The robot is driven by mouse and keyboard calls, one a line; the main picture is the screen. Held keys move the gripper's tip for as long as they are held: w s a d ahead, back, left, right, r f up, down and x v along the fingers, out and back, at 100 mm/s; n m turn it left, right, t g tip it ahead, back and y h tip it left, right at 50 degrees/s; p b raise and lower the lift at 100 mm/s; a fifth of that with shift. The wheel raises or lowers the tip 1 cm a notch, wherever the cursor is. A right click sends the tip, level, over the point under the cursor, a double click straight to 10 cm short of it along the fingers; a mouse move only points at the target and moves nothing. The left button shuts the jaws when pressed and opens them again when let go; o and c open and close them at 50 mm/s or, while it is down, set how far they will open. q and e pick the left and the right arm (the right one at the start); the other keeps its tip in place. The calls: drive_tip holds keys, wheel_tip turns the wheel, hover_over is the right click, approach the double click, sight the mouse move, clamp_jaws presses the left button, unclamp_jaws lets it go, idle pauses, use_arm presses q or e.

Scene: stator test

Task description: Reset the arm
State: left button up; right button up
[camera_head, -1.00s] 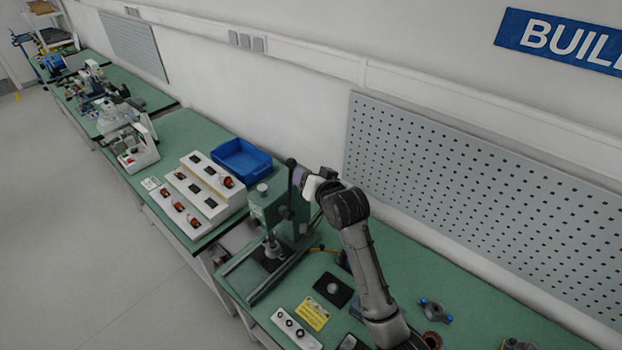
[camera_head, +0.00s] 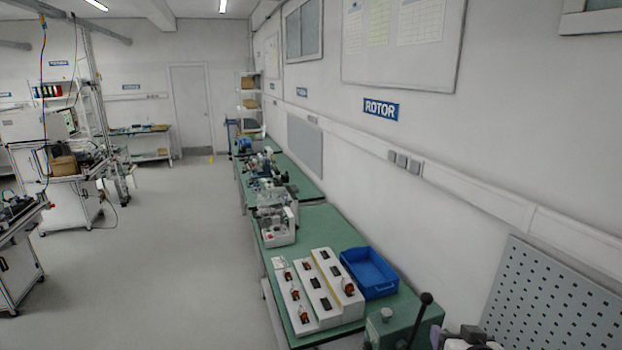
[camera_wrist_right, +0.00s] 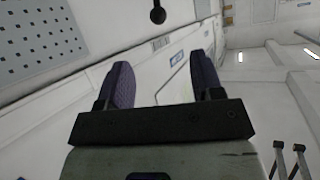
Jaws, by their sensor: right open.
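My right gripper (camera_head: 462,338) shows only in part at the bottom right edge of the head view. It is beside the green press (camera_head: 402,328), to the right of its dark lever. In the right wrist view its two purple-padded fingers (camera_wrist_right: 162,80) stand wide apart with nothing between them. A dark ball knob on a short rod (camera_wrist_right: 158,14) shows beyond the fingers, clear of them. The rest of my right arm is out of the head view. My left gripper is in neither view.
A blue tray (camera_head: 370,272) and a white stepped rack (camera_head: 318,305) with copper-coloured parts sit on the green bench behind the press. A perforated panel (camera_head: 550,305) is on the wall at right. The floor (camera_head: 180,260) left of the bench is clear.

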drive_tip(key=s+a+f+n+g+p, duration=0.1)
drive_tip(key=s+f, duration=0.5)
drive_tip(key=s, duration=0.6)
drive_tip(key=s+a+f+n+g+p, duration=0.1)
drive_tip(key=s+a+f+g+p, duration=0.2)
drive_tip(key=s, duration=1)
drive_tip(key=s+a+f+n+g+y+p, duration=0.1)
drive_tip(key=s+f+g, duration=0.4)
drive_tip(key=s+f, duration=0.6)
drive_tip(key=shift+s+a+n+p, duration=0.4)
drive_tip(key=shift+s+a+p, duration=0.45)
drive_tip(key=shift+s, duration=0.4)
